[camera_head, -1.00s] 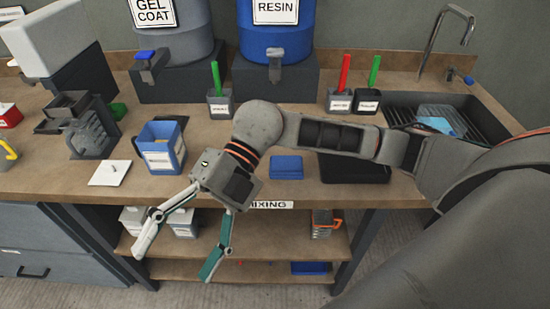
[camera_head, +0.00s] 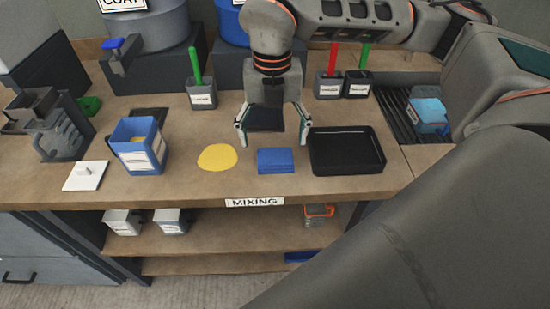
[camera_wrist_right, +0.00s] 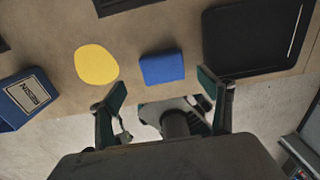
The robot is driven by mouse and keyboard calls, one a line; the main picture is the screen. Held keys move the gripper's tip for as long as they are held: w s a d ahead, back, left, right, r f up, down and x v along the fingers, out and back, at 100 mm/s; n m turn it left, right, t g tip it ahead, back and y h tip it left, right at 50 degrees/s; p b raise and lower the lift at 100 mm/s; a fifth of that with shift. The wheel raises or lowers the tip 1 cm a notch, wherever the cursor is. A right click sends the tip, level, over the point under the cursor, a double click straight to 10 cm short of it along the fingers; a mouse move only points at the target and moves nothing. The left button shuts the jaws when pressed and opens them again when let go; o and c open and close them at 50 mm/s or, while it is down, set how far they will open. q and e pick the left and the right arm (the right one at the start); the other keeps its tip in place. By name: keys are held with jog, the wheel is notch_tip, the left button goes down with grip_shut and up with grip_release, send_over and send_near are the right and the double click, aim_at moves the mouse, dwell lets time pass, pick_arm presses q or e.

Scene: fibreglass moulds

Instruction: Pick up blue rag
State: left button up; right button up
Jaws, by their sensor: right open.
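The blue rag (camera_head: 276,161) lies folded flat on the brown bench, between a yellow patch and a black tray. It also shows in the right wrist view (camera_wrist_right: 162,68). My right gripper (camera_head: 272,138) points down above the bench, just behind the rag in the head view, with its fingers spread and nothing between them. In the right wrist view the open fingers (camera_wrist_right: 162,86) are at the image middle, with the rag just beyond them, apart from it. My left gripper is not in view.
The yellow patch (camera_head: 217,158) lies left of the rag, the black tray (camera_head: 347,168) right. A blue container (camera_head: 152,163) and a white lid (camera_head: 86,176) stand further left. Cups with green (camera_head: 195,66) and red (camera_head: 334,55) handles stand behind. The sink holds a blue item (camera_head: 428,108).

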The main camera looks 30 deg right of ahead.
aim_at(275, 153)
jog(key=f, duration=0.5)
jog(key=shift+w+d, duration=0.25)
jog(key=shift+d, duration=0.15)
jog(key=c, duration=1.1)
